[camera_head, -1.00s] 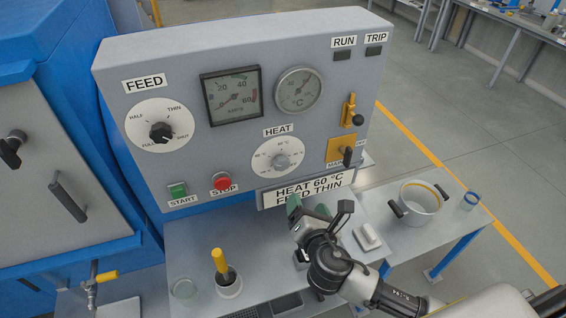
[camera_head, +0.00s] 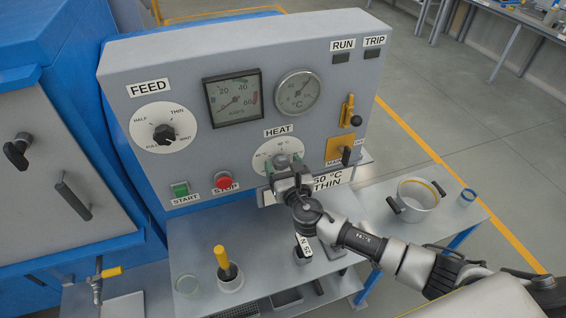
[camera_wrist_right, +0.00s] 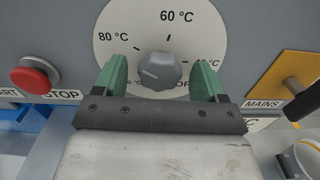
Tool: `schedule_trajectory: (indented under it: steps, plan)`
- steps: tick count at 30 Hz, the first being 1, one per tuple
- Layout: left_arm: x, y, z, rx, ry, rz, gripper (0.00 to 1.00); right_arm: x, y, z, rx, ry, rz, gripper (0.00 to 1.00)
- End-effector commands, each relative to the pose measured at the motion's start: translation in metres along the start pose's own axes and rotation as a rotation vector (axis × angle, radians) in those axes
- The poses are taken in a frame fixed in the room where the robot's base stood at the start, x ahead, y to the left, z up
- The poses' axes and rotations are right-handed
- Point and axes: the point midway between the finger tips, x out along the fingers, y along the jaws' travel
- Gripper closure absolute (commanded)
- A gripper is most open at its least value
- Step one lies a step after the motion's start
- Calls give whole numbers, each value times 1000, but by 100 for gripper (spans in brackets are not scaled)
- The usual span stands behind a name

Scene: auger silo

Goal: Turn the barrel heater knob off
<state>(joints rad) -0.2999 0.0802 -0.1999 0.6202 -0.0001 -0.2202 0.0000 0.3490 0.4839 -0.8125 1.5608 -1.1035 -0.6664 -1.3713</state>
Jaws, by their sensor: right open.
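The barrel heater knob (camera_wrist_right: 158,71) is a grey knob on the white HEAT dial (camera_wrist_right: 192,25) of the grey control panel. In the head view the knob (camera_head: 281,160) is partly covered by my right gripper (camera_head: 286,172). In the right wrist view my right gripper (camera_wrist_right: 161,85) is open, with one green finger on each side of the knob and gaps between. The knob's pointer mark seems to face lower left; its exact setting is hard to read. The dial shows 80 °C at left and 60 °C at top; the lower marks are partly hidden. My left gripper is not in view.
Left of the dial are a red STOP button (camera_head: 223,181) and a green START button (camera_head: 180,189). The yellow MAINS switch plate (camera_head: 339,149) is to its right. A plate reading 60 °C THIN sits below, partly covered. A pot (camera_head: 418,197) stands on the right table.

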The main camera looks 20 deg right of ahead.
Motion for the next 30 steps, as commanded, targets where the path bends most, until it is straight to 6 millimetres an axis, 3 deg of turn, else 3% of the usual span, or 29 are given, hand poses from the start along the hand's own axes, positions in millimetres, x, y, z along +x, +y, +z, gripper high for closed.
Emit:
schedule_trajectory:
  steps: [10, 20, 30]
  plan:
    - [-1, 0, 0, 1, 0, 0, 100, 4, 0, 0, 0, 1, 0, 29]
    - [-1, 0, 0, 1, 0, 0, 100, 4, 0, 0, 1, 1, 0, 78]
    - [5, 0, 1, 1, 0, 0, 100, 4, 0, -1, 57, 0, 0, 78]
